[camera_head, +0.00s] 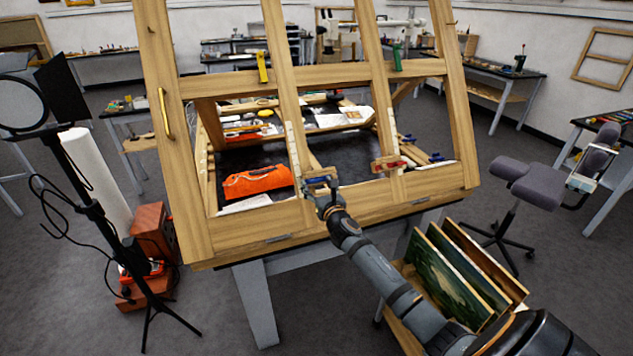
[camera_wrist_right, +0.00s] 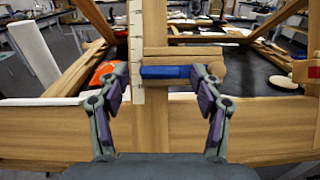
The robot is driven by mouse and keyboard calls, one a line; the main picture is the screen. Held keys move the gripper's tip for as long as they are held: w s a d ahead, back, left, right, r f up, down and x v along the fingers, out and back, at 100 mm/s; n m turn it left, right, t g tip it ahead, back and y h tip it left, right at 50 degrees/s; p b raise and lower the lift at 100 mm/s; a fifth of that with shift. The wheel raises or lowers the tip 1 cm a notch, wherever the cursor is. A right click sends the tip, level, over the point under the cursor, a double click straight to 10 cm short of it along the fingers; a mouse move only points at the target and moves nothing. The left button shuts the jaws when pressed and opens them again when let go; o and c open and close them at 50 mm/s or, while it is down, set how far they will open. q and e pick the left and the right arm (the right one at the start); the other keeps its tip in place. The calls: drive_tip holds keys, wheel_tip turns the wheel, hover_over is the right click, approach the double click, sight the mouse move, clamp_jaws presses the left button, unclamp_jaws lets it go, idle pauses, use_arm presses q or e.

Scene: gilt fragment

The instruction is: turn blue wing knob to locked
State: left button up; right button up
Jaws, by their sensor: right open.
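The blue wing knob (camera_wrist_right: 165,72) lies across the wooden upright, its long side level, in the right wrist view. My right gripper (camera_wrist_right: 161,78) is open, with one purple-padded finger at each end of the knob. The left fingertip looks very close to the knob's left end; contact cannot be told. In the head view my right gripper (camera_head: 321,188) reaches the lower part of the wooden easel frame (camera_head: 230,233) and mostly covers the knob. My left gripper is in neither view.
A red wing knob (camera_head: 388,164) sits on the upright to the right. A yellow knob (camera_head: 262,67) and a green knob (camera_head: 397,55) are higher up. An orange cloth (camera_head: 258,181) lies behind the frame. Paintings (camera_head: 452,272) stand beside my right arm.

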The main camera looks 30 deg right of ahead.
drive_tip(key=shift+w+d, duration=0.1)
drive_tip(key=shift+w, duration=0.25)
drive_tip(key=c, duration=1.1)
drive_tip(key=shift+c, duration=0.2)
